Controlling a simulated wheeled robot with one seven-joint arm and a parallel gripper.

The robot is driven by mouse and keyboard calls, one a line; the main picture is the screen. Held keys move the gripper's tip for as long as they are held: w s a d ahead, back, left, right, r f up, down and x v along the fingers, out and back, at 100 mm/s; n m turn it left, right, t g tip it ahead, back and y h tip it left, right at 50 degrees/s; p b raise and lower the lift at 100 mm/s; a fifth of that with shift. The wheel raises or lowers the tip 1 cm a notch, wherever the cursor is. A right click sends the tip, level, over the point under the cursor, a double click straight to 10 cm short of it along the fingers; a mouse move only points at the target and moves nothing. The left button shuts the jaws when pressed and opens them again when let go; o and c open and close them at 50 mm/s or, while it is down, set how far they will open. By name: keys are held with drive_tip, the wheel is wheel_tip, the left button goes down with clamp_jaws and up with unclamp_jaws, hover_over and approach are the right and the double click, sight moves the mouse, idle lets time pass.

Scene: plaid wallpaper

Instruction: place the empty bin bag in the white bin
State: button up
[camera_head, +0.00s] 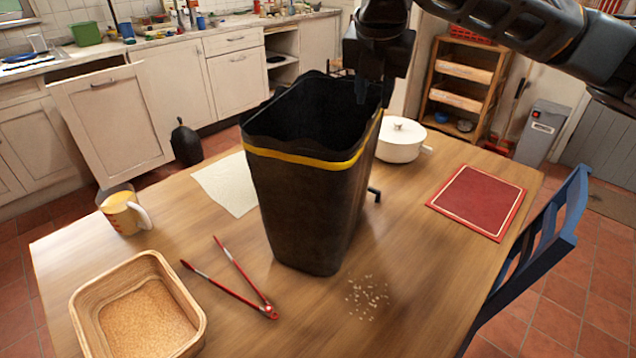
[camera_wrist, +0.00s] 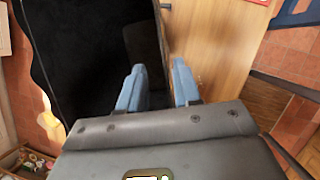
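The empty bin bag (camera_head: 305,205) is black with a yellow band below its wavy open rim. It stands upright and open-mouthed in the middle of the table, and its dark inside fills the upper left of the wrist view (camera_wrist: 85,60). My gripper (camera_head: 365,95) is at the bag's right rear rim, pointing down. In the wrist view its two blue fingers (camera_wrist: 158,88) are apart, with the bag's edge near the gap. I see no grip on it. A grey-white bin (camera_head: 541,135) stands on the floor at the back right.
The wooden table (camera_head: 410,290) also holds a white pot (camera_head: 400,140), a red mat (camera_head: 480,200), red tongs (camera_head: 240,285), a basket (camera_head: 190,315), a measuring cup (camera_head: 122,210) and white crumbs. A blue chair (camera_head: 540,235) is at right. A tied black bag (camera_head: 186,145) is on the floor.

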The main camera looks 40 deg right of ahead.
sight(371, 140)
drive_tip(key=shift+s+p+x, duration=0.1)
drive_tip(key=shift+p+x, duration=0.15)
drive_tip(key=shift+x, duration=1.7)
drive_tip(key=shift+s+p+x, duration=0.15)
drive_tip(key=shift+p+x, duration=0.05)
drive_tip(key=shift+x, duration=1.7)
drive_tip(key=shift+a+f, duration=0.15)
drive_tip(key=shift+f, duration=0.2)
clamp_jaws()
